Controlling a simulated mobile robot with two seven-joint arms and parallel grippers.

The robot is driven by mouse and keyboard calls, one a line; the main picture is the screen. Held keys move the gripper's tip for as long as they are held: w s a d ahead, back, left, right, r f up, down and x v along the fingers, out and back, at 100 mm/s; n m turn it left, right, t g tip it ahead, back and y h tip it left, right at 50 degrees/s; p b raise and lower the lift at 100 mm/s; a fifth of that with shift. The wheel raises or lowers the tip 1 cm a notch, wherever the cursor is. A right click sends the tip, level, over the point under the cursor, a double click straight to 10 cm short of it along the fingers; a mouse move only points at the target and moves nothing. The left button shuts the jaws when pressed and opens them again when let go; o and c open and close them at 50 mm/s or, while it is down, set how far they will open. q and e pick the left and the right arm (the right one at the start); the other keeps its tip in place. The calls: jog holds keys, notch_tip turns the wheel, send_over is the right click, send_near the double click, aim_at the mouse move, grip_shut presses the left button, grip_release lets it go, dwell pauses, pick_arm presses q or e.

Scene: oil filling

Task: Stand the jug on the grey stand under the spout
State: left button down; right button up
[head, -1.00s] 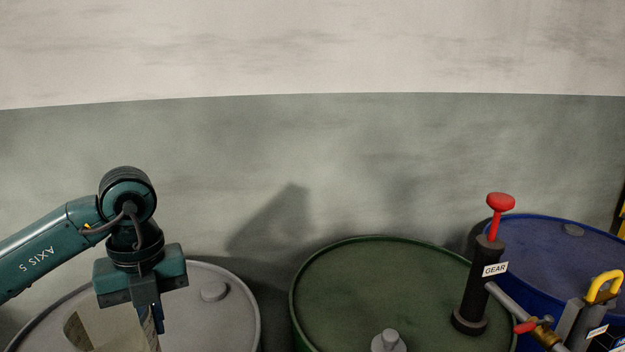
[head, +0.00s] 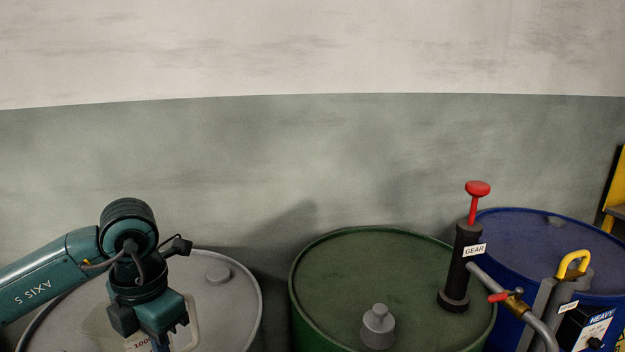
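The pale, see-through jug (head: 97,324) is at the lower left, cut off by the bottom edge, with markings reading 100 on its side. My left gripper (head: 159,343) points down over it and appears shut on it; the fingertips are partly hidden. Part of the jug, apparently its handle (head: 193,322), shows right of the gripper. A grey spout pipe (head: 542,332) runs from the black GEAR pump (head: 461,273) at the right and bends down out of view. The grey stand is not visible. My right gripper is not in view.
A grey drum (head: 235,291) stands behind the jug, a green drum (head: 405,268) in the middle and a blue drum (head: 515,232) at the right. A red-handled valve (head: 512,299) and a yellow handle (head: 574,263) stick up near the pipe.

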pick_arm(q)
jog(key=s+d+f+m, duration=0.1)
jog(key=f+m, duration=0.2)
jog(key=m, duration=1.2)
jog(key=s+d+f+m+h, duration=0.1)
jog(key=s+f+m, duration=0.1)
jog(key=m, duration=1.3)
jog(key=shift+s+d+f, duration=0.15)
jog(key=shift+d+f, duration=0.25)
jog(key=shift+f, duration=0.4)
jog(key=shift+d, duration=0.1)
